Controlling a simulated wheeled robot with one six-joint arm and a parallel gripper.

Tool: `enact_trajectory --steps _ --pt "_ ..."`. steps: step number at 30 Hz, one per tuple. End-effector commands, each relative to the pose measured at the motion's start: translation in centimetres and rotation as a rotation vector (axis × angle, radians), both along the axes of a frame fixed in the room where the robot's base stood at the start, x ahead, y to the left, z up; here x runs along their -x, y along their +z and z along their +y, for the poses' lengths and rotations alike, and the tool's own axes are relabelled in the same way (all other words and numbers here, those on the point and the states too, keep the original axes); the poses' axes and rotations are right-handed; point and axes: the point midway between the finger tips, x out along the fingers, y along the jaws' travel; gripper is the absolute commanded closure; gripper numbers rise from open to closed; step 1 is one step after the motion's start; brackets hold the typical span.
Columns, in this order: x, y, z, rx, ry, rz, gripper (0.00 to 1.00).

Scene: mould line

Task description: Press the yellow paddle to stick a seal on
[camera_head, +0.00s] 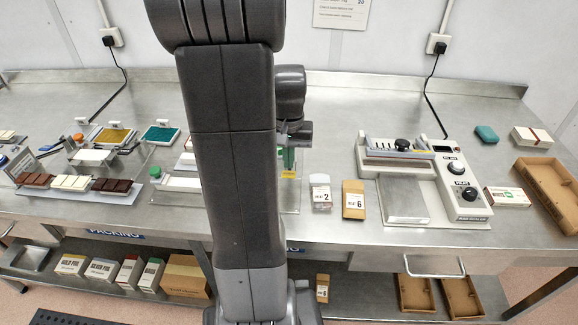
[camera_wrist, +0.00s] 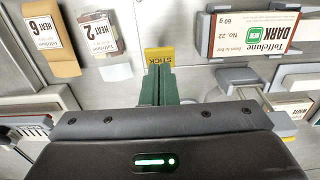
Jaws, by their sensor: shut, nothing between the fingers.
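In the wrist view the paddle (camera_wrist: 160,53), marked STICK, shows just beyond my fingertips. My gripper (camera_wrist: 157,72) has its two dark green fingers shut together with nothing between them. In the head view my gripper (camera_head: 288,158) is partly hidden by my arm and appears just behind the paddle. I cannot tell whether the fingertips touch it. A box marked DARK (camera_wrist: 255,36) lies to the right of the paddle in the wrist view.
A grey and white machine (camera_head: 455,190) with black knobs is farther right. Chocolate bars (camera_head: 75,183) and colored pads (camera_head: 160,135) are at left. A wall closes the back.

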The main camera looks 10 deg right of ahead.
Motion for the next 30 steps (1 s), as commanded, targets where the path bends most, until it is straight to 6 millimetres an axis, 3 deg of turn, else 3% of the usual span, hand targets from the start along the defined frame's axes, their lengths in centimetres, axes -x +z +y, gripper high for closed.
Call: enact_trajectory --steps 14,30 --pt "0.0 3.1 0.0 0.000 0.000 -0.001 1.00" --pt "0.0 3.1 0.0 0.000 0.000 -0.001 1.00"
